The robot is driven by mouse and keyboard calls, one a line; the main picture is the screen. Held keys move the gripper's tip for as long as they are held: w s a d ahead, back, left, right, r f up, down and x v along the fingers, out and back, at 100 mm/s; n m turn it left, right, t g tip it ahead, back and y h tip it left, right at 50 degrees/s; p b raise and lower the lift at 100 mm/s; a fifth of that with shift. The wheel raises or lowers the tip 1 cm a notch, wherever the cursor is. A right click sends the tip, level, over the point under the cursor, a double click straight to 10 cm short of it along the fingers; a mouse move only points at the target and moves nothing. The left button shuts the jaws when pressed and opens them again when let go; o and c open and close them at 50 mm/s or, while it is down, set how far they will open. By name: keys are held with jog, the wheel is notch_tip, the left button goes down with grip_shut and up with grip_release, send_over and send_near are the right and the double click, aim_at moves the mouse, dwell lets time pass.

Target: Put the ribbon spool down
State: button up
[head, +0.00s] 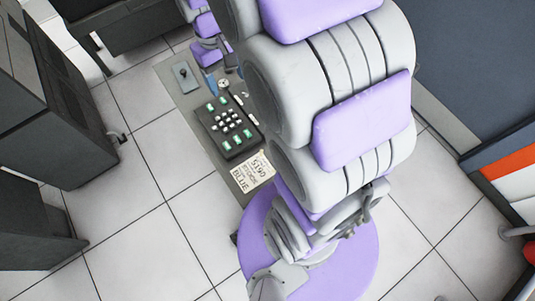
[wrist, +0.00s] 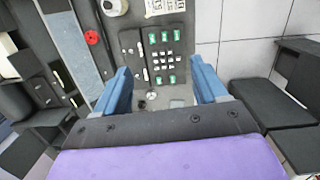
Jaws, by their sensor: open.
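A small pale round piece with a dark centre, which looks like the ribbon spool (head: 223,83), lies on the grey panel beyond the keypad in the head view. In the wrist view the spool (wrist: 152,95) shows between the blue fingers, low in the gap and partly bordered by the gripper body. My gripper (wrist: 161,72) is open, its two fingers wide apart on either side of the spool and touching neither side of it. In the head view my gripper (head: 219,82) points down at the panel, with one finger mostly hidden.
A black keypad (head: 229,126) with green and white keys sits on the grey panel (head: 178,98). A plate with a small dark knob (head: 185,77) and a printed card (head: 253,172) lie nearby. A red round part (wrist: 92,37) shows left of the keypad. Dark cabinets (head: 40,90) stand left.

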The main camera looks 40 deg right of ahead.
jog(key=s+a, duration=0.2)
jog(key=s, duration=0.9)
jog(key=s+a, duration=0.2)
jog(key=s, duration=0.9)
jog(key=shift+s+m+g, duration=0.25)
jog(key=shift+m+g, duration=0.05)
